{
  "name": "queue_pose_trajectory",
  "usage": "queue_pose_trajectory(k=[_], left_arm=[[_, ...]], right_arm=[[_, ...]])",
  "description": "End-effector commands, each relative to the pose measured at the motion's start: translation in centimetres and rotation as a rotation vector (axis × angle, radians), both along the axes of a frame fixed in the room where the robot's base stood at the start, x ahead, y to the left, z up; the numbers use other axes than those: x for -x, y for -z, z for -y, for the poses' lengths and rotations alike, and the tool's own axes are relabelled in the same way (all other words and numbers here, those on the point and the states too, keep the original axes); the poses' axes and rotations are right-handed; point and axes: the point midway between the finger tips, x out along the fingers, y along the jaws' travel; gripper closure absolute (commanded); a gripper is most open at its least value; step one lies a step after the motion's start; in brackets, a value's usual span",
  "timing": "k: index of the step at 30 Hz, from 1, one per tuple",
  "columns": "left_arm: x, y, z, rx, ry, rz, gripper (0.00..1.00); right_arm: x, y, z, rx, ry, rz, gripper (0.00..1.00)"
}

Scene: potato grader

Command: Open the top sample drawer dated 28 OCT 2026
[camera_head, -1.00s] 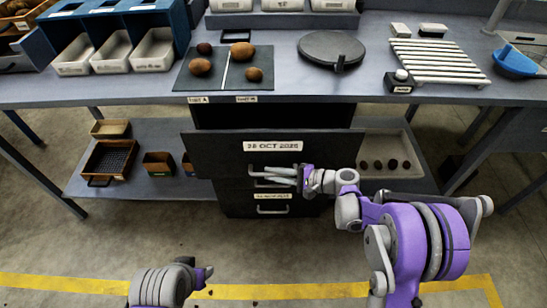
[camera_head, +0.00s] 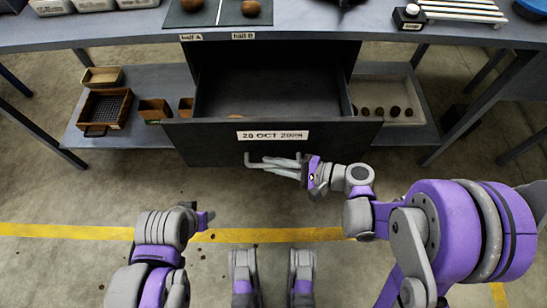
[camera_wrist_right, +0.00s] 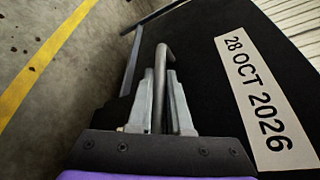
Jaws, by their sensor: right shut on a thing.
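The top drawer (camera_head: 190,140) is pulled well out under the bench, and I see into its dark interior from above. Its front carries a white label (camera_head: 272,135) reading 28 OCT 2026, which also shows in the right wrist view (camera_wrist_right: 262,100). My right gripper (camera_head: 275,163) is at the drawer front, just below the label. In the right wrist view its fingers (camera_wrist_right: 160,100) are shut around the grey bar handle (camera_wrist_right: 161,62). My left gripper (camera_head: 205,219) is low at the left, away from the drawer; its fingers are too unclear to judge.
The bench (camera_head: 120,33) stands above the drawer, with a dark mat (camera_head: 190,15) and a slatted rack (camera_head: 465,12) on it. A lower shelf holds wooden boxes (camera_head: 103,77) at left and a tray with several potatoes (camera_head: 415,93) at right.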

Motion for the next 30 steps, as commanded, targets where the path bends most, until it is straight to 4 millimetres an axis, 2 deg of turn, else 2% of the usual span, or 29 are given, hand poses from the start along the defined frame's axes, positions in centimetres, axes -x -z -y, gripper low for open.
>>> queue_pose_trajectory(k=[8,9,13,23,26,30], left_arm=[[0.0,0.0,0.0,0.0,0.0,0.0,0.5],[0.0,0.0,0.0,0.0,0.0,0.0,0.5],[0.0,0.0,0.0,0.0,0.0,0.0,0.5],[0.0,-0.1,0.0,0.0,0.0,0.0,0.5],[0.0,-0.2,0.0,0.0,0.0,0.001,0.5],[0.1,-0.7,0.0,0.0,0.0,0.002,0.5]], right_arm=[[0.0,0.0,0.0,0.001,0.001,0.0,1.0],[0.0,0.0,0.0,0.001,0.001,0.0,0.76],[0.0,0.0,0.0,0.001,0.001,0.0,0.53],[0.0,-0.1,0.3,0.001,0.002,0.0,0.53],[0.3,-0.3,1.2,0.001,0.003,0.0,0.53],[1.1,-0.9,3.7,0.002,0.006,0.001,0.53]])
